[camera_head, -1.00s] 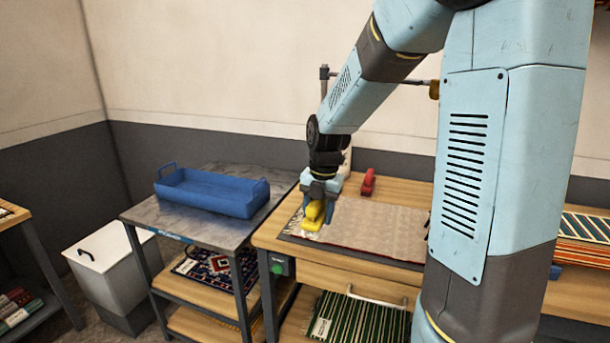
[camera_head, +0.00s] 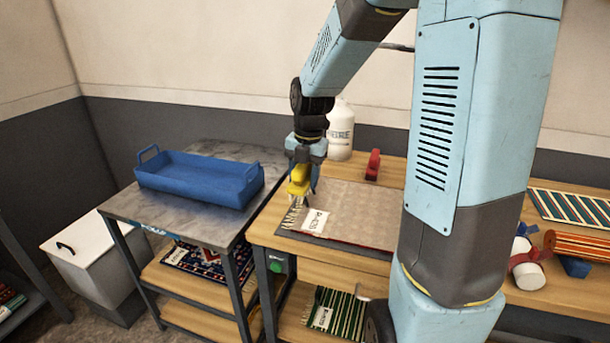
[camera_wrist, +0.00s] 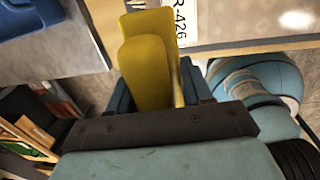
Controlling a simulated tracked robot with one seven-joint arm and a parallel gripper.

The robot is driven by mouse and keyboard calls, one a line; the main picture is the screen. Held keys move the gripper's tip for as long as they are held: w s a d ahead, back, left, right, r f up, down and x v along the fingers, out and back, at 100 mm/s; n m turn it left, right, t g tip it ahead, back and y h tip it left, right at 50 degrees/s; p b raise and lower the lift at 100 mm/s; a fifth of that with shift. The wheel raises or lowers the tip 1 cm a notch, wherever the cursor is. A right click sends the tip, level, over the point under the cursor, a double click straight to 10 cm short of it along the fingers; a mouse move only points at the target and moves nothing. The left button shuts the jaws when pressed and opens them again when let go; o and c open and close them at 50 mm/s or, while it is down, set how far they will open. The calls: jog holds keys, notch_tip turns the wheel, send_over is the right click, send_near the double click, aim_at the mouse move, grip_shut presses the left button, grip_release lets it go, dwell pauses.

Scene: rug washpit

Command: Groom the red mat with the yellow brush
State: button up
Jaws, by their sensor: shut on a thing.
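The yellow brush (camera_head: 299,180) is in my gripper (camera_head: 303,163), above the left end of the mat on the wooden bench. The mat (camera_head: 350,215) lies flat; its top looks greyish pink, with a red edge along the front. It has a white label (camera_head: 315,222) and a pale fringe at its left end. In the wrist view the yellow brush (camera_wrist: 147,65) fills the space between my jaws, with the label (camera_wrist: 179,22) beyond it. Whether the bristles touch the mat is hidden.
A blue tray (camera_head: 200,185) stands on the metal table to the left. A red brush-like tool (camera_head: 373,165) and a white bottle (camera_head: 340,130) stand at the bench's back. A rolled orange rug (camera_head: 580,246) and striped rug (camera_head: 570,208) lie at right.

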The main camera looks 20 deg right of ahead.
jog(key=shift+f, duration=0.1)
jog(key=shift+s+f, duration=0.15)
jog(key=shift+f, duration=2.25)
